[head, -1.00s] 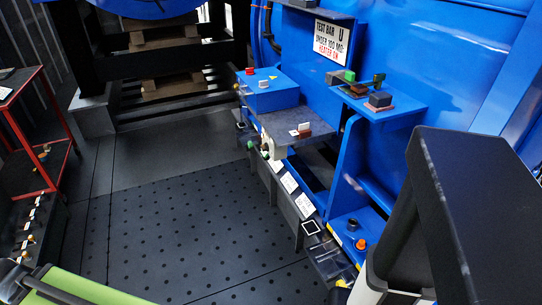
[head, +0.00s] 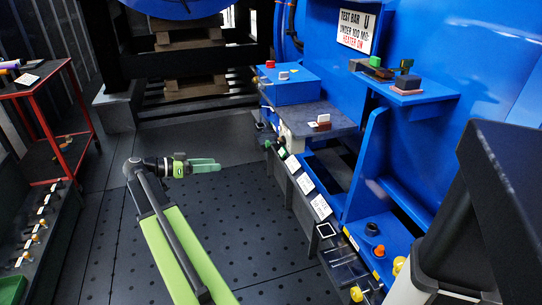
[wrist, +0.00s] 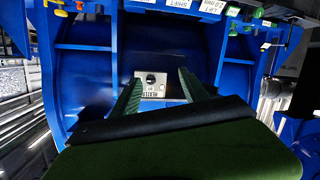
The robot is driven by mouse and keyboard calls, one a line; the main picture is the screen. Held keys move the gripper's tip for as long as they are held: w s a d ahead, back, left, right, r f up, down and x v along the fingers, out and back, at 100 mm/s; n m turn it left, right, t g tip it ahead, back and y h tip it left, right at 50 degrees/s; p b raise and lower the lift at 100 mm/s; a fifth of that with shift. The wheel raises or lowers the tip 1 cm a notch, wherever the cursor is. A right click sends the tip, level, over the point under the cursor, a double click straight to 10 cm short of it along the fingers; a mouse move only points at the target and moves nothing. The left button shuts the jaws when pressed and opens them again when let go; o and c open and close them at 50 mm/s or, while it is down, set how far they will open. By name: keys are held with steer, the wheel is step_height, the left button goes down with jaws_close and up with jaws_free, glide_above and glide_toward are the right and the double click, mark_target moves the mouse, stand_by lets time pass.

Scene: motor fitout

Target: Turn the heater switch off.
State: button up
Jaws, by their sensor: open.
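The heater switch (wrist: 151,79) is a dark round knob on a pale plate, with a label below that seems to read HEATER. It is on a blue wall panel in the wrist view, between my two fingers in the picture and apart from them. I cannot tell which way the knob is turned, and I cannot pick it out in the head view. My gripper (head: 205,165) has green fingers, is open and empty, and is held over the dotted floor, left of the blue bench. Its fingers also show in the wrist view (wrist: 158,88).
A blue bench (head: 385,190) with a grey shelf (head: 315,121) runs along the right. A sign (head: 356,30) reads HEATER ON in red. A red cart (head: 45,125) stands at left. Several labels and knobs line the bench front. The dotted floor (head: 260,230) is clear.

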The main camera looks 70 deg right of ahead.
mark_target(278, 140)
steer(key=s+d+r+m+g, duration=0.1)
steer(key=s+d, duration=0.4)
steer(key=s, duration=0.1)
steer(key=s+d+r+m+g, duration=0.1)
steer(key=s+d+r+m, duration=0.1)
steer(key=s+d, duration=0.3)
steer(key=s+d+r+m+g, duration=0.1)
steer(key=s+d+m, duration=0.1)
steer(key=s+d, duration=0.3)
steer(key=shift+s+d+r, duration=0.1)
steer(key=shift+s+d, duration=0.1)
steer(key=shift+s, duration=0.3)
steer(key=shift+s+d+r, duration=0.1)
steer(key=shift+s+d, duration=0.1)
steer(key=shift+s, duration=0.25)
